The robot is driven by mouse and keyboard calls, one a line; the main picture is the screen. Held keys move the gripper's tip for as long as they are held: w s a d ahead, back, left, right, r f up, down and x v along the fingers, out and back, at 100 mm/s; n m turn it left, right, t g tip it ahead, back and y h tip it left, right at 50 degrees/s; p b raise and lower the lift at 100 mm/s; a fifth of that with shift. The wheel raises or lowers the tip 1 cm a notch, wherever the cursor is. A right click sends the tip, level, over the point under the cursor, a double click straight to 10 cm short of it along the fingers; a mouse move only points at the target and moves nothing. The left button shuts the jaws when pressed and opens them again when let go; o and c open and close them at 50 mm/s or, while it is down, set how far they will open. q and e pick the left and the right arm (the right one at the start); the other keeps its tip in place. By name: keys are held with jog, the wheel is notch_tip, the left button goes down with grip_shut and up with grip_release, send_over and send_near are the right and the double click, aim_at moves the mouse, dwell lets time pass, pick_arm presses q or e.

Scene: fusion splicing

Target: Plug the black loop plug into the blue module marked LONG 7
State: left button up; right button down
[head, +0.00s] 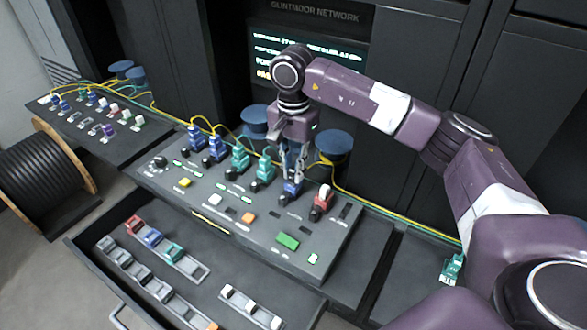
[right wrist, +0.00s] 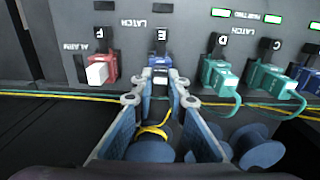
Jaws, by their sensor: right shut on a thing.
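The blue module (head: 291,191) sits in the console directly below the fingertips. In the right wrist view, the blue module (right wrist: 160,62) is in the slot marked E, between the fingertips (right wrist: 160,98). I cannot read LONG 7 on it, nor tell whether the plug is fully seated. My left gripper is not in view.
A red module (head: 320,203) with a white plug stands close right of the blue one. Teal modules (head: 264,170) with cables stand close left. The open drawer (head: 180,303) holds racks of small parts.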

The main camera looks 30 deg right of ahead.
jog(key=shift+f, duration=0.25)
jog(key=c, duration=1.8)
grip_release()
notch_tip(320, 180, up, 12)
jog(key=shift+r, duration=0.1)
